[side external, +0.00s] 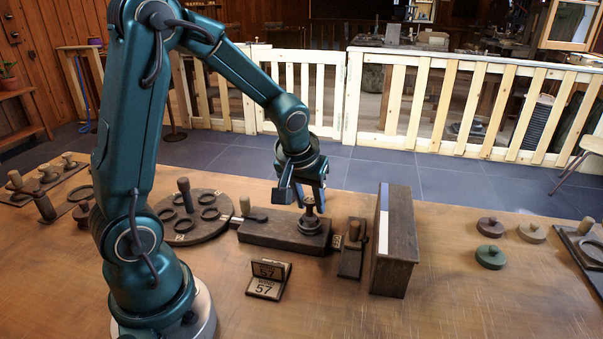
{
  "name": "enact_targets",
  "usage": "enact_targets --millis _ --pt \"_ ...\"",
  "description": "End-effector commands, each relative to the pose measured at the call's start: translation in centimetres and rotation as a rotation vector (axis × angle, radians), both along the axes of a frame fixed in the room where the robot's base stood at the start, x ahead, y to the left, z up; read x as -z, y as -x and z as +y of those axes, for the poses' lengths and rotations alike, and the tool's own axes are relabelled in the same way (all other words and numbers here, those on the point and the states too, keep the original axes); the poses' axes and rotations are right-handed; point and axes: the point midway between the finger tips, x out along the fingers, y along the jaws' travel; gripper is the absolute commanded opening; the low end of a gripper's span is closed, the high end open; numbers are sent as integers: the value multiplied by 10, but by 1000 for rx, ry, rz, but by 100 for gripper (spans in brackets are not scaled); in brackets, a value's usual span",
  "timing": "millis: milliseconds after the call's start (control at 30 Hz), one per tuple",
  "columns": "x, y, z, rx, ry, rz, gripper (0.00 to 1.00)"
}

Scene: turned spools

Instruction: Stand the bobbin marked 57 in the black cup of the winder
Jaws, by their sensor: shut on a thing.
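My gripper (308,198) points down over the right part of a long dark block (262,231), which looks like the winder. It is shut on a dark turned bobbin (310,224) with a wide round base. The bobbin looks upright, its base at or just above the block's top; I cannot tell whether it touches. No number is readable on it. The black cup cannot be made out; the bobbin may hide it. A pale peg (245,206) and a small dark crank-like part (259,217) are at the block's left end. A folded card (268,279) reading 57 stands in front.
A round dark board (182,238) with rings and a knob lies left of the block. Right of it are a small stand (351,262) and a tall dark box (402,240). Loose discs (491,257) lie further right. The front right table is clear.

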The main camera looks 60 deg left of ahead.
Motion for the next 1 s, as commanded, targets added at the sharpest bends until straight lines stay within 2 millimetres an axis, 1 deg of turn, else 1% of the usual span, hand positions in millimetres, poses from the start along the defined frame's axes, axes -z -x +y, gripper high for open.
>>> enact_targets --millis 600,1000 --pt "2 0 0 0 0 0 0" --pt "7 0 0 0 1 1 0"
